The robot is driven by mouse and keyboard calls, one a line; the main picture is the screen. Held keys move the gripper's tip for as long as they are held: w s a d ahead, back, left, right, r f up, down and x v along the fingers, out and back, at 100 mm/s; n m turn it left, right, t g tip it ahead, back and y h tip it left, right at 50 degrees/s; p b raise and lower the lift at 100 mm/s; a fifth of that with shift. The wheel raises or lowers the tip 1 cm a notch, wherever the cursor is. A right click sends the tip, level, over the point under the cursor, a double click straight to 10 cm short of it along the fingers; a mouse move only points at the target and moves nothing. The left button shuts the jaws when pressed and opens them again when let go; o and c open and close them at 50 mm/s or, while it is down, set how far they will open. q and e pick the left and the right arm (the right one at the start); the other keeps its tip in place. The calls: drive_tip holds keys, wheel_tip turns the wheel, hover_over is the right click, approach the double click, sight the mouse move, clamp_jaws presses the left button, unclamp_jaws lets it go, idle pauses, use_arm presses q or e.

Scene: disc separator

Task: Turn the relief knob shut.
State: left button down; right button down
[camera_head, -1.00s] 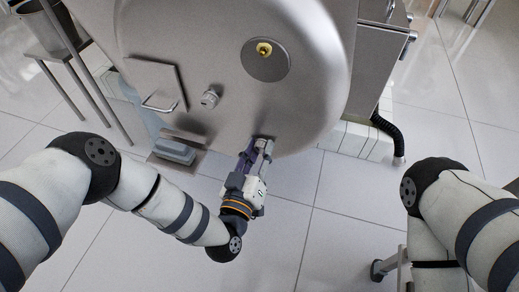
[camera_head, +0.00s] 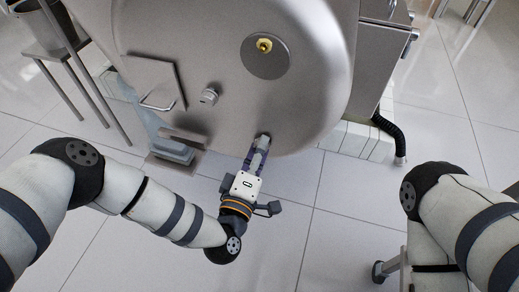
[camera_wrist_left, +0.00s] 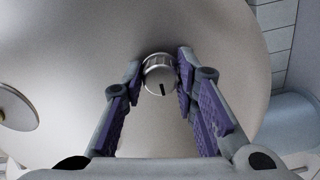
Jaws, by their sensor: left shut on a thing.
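The relief knob (camera_wrist_left: 158,75) is a small ridged metal knob with a dark mark on its face, low on the rounded steel housing (camera_head: 190,40). In the left wrist view it sits between the two fingertips, and its mark points down. My left gripper (camera_head: 264,142) is shut on the knob at the housing's lower edge in the head view, where fingers mostly hide the knob. The purple finger pads also show in the left wrist view. My right gripper is out of view; only part of that arm shows at the right.
Another small metal fitting (camera_head: 209,97) and a round plate (camera_head: 277,66) with a brass centre sit higher on the housing. A square panel with a handle (camera_head: 152,82) is at its left. A black hose (camera_head: 387,128) hangs at the right. Floor below is clear.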

use_arm(q)
drive_tip(key=shift+s+f+n, duration=0.1)
drive_tip(key=shift+f+n, duration=0.05)
drive_tip(key=shift+n, duration=0.45)
drive_tip(key=c, duration=1.2)
unclamp_jaws()
drive_tip(key=shift+c, duration=0.2)
drive_tip(key=shift+s+f, duration=0.1)
drive_tip(key=shift+s, duration=0.05)
drive_tip(key=v, duration=1.1)
drive_tip(key=shift+s+a+r, duration=0.2)
drive_tip(key=shift+s+r, duration=0.05)
drive_tip(key=shift+r, duration=0.15)
drive_tip(key=shift+f, duration=0.1)
